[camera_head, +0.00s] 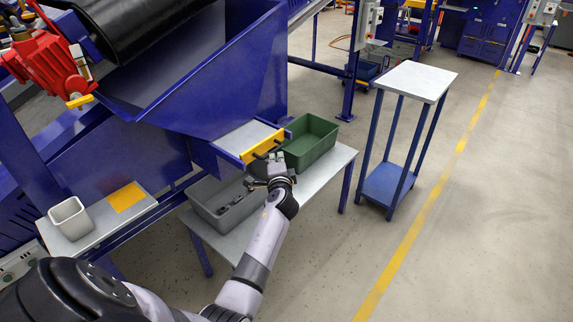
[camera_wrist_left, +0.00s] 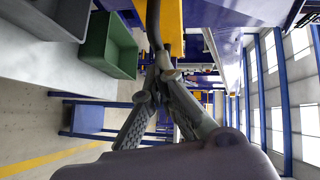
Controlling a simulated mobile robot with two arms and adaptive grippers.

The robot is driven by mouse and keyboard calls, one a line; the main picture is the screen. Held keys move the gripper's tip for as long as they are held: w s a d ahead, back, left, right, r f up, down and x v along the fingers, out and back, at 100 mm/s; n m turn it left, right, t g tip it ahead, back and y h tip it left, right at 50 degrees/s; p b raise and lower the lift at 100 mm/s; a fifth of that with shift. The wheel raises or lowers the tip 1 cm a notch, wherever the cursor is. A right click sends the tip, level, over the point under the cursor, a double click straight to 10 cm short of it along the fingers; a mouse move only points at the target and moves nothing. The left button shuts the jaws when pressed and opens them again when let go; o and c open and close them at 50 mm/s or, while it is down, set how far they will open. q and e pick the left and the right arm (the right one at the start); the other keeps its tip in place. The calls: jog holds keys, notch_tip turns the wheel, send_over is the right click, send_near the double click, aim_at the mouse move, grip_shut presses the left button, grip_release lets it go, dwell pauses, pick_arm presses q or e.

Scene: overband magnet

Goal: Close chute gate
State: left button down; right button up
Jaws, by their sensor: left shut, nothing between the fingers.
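The chute gate is a light grey sliding plate (camera_head: 243,138) with a yellow front bar (camera_head: 262,147) and dark handle. It sticks out of the lower side of the blue chute (camera_head: 215,95), its grey top exposed. My left gripper (camera_head: 276,160) is at the front of the yellow bar, by the handle. In the left wrist view the fingers (camera_wrist_left: 162,74) converge at their tips, shut and empty, close to the dark curved handle (camera_wrist_left: 153,28) and yellow bar (camera_wrist_left: 173,30). Whether they touch the handle I cannot tell. My right gripper is not in view.
Below the gate, a grey bin (camera_head: 222,203) with dark pieces and a green bin (camera_head: 310,142) stand on a low table (camera_head: 325,165). A tall blue-legged stand (camera_head: 419,80) is to the right. A small grey container (camera_head: 70,217) is at left. Floor is clear on the right.

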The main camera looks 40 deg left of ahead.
aim_at(248, 145)
pick_arm(q)
jog(key=a, duration=0.8)
jog(key=a+b, duration=0.1)
jog(key=a, duration=0.3)
jog(key=shift+w, duration=0.4)
jog(key=shift+a, duration=0.5)
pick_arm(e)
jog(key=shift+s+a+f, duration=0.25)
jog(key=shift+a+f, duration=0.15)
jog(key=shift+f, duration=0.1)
pick_arm(q)
jog(key=shift+d, duration=0.1)
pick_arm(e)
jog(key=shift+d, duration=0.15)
